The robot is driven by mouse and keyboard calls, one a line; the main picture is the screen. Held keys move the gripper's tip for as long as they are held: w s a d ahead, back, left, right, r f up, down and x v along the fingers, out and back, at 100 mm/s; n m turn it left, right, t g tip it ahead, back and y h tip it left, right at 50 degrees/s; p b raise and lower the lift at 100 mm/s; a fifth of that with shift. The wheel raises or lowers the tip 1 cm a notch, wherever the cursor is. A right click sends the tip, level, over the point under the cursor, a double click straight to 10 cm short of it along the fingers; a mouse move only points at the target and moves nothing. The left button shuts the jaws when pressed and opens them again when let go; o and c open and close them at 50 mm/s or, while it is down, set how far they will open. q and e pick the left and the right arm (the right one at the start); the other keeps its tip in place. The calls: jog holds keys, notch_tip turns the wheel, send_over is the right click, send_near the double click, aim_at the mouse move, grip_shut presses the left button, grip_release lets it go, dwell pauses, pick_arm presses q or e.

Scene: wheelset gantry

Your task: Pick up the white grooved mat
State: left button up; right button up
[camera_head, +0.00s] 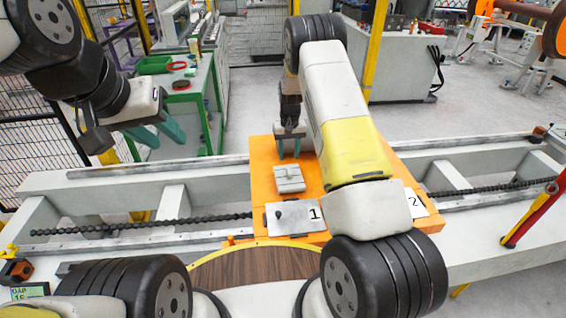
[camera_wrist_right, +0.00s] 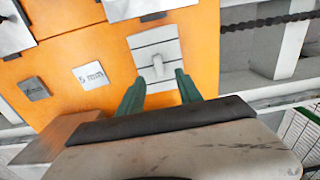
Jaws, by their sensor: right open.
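The white grooved mat (camera_head: 289,179) is a small pale square block with grooves across it. It lies flat on the orange board (camera_head: 262,163). In the right wrist view the mat (camera_wrist_right: 156,48) is just beyond the teal fingertips. My right arm hides part of the board.
A plate marked 1 (camera_head: 295,216) lies in front of the mat, and a plate marked 2 (camera_head: 418,203) to the right. A small 5 mm plate (camera_wrist_right: 91,75) lies beside the mat. A grey beam frame (camera_head: 120,180) with a chain runs across. A green table (camera_head: 190,95) stands behind.

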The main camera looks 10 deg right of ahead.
aim_at(289, 171)
jog(key=f, duration=0.8)
jog(key=shift+w+d+f, duration=0.15)
jog(key=shift+w+f, duration=0.2)
jog(key=shift+f, duration=0.05)
grip_shut()
